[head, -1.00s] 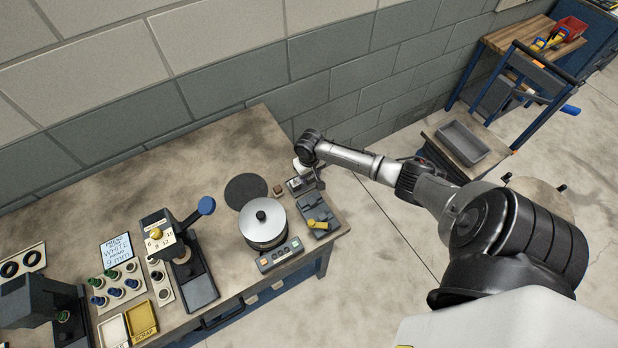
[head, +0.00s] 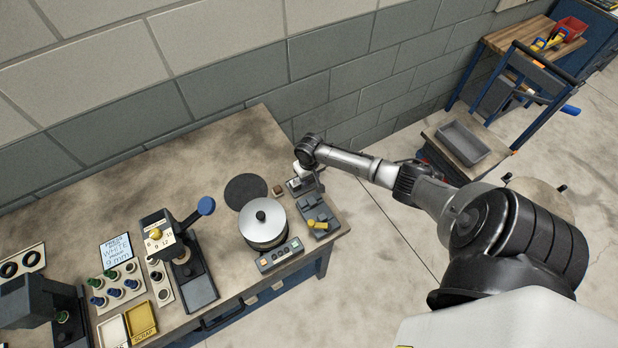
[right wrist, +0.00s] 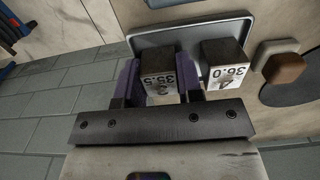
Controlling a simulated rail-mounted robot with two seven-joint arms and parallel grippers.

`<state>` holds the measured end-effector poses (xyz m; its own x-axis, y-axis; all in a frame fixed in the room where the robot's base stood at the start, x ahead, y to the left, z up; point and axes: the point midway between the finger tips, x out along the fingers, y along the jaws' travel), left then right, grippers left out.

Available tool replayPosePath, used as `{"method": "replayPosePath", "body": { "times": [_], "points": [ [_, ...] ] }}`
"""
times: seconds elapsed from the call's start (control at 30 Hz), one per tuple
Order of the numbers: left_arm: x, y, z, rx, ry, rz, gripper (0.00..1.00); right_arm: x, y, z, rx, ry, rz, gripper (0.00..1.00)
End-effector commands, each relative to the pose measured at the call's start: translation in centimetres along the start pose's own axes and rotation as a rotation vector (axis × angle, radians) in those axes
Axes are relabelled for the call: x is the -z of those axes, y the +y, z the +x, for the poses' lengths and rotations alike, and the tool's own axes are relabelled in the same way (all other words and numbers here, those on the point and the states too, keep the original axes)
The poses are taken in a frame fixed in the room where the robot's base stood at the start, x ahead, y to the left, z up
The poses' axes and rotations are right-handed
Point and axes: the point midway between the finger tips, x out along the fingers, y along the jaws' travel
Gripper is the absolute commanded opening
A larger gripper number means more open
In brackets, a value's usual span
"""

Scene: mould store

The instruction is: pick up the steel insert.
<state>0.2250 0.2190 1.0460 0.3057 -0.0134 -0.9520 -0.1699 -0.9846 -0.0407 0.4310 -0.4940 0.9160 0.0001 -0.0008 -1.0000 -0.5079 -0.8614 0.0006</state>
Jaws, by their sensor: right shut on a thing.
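The steel insert (right wrist: 161,84), a small block with a dark top and a pale face marked 3 and 35.5, sits between the two purple-sided fingers of my right gripper (right wrist: 157,70) in the right wrist view. The gripper is shut on it. A second block (right wrist: 223,76), marked 4 and 36.0, stands just right of the fingers. Both are at a shallow grey tray (right wrist: 190,32); whether the held block touches it I cannot tell. In the head view my right gripper (head: 306,178) is small over the bench's right end. My left gripper is not in view.
A brown-topped block (right wrist: 285,69) stands right of the inserts beside a dark round mat (head: 246,188). The wall (head: 330,85) runs behind the bench.

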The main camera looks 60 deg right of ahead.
Motion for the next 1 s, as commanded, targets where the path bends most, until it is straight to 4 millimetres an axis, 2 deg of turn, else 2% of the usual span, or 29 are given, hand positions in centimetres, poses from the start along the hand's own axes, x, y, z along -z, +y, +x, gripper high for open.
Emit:
{"method": "replayPosePath", "body": {
  "times": [0.33,0.47,0.57,1.0],
  "points": [
    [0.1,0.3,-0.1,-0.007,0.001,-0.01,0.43,0.1,0.0,-0.9,0.001,0.003,0.0,0.02],
    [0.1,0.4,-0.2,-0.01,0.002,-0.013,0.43,0.1,0.1,-2.4,0.0,0.004,-0.001,0.02],
    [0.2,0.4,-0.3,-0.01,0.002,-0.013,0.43,0.1,0.0,-4.3,0.0,0.004,-0.002,0.02],
    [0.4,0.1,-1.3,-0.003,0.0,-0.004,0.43,-7.6,-0.5,-8.6,0.0,0.0,-0.004,0.02]
  ]
}}
